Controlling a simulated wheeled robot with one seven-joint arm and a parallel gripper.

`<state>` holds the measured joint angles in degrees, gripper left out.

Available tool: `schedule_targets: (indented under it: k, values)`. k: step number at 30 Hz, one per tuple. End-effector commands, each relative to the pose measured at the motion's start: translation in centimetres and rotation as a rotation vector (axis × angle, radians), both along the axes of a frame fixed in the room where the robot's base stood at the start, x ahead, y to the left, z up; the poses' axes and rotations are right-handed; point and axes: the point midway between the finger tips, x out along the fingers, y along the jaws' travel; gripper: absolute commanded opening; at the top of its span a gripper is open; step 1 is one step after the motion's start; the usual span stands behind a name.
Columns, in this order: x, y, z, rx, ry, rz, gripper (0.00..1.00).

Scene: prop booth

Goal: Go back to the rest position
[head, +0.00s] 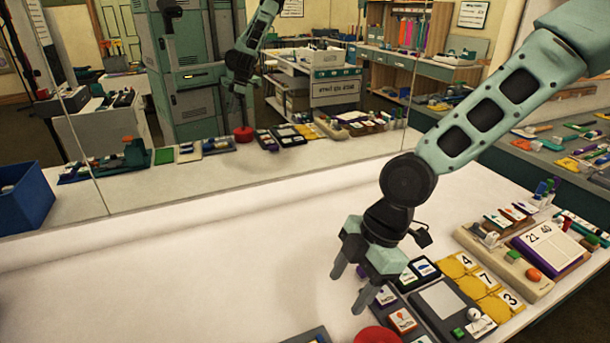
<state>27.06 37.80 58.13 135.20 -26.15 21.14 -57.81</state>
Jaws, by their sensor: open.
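My gripper (348,289) points down over the white table (200,270), right of the picture's middle. Its two fingers are apart and nothing shows between them. A red round object (378,335) lies just beyond the fingertips at the bottom edge, partly cut off by the frame. My gripper looks apart from it. My arm reaches in from the upper right.
To the right are a grey tray (440,299), yellow number pieces (475,286), a calendar-like board (548,250) and picture tiles. A blue bin (22,200) stands at the left. A mirror (230,165) along the back reflects my arm. The table's left and middle are clear.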

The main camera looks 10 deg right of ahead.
Motion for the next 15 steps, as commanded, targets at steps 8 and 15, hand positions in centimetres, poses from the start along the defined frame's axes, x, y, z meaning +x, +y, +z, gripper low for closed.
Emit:
schedule_targets:
  k: [8, 15]
  values:
    - [-3.9, -1.0, 1.0, -0.243, 0.071, -0.243, 0.59]
    - [-8.5, -2.0, 5.2, -0.401, 0.082, -0.720, 0.59]
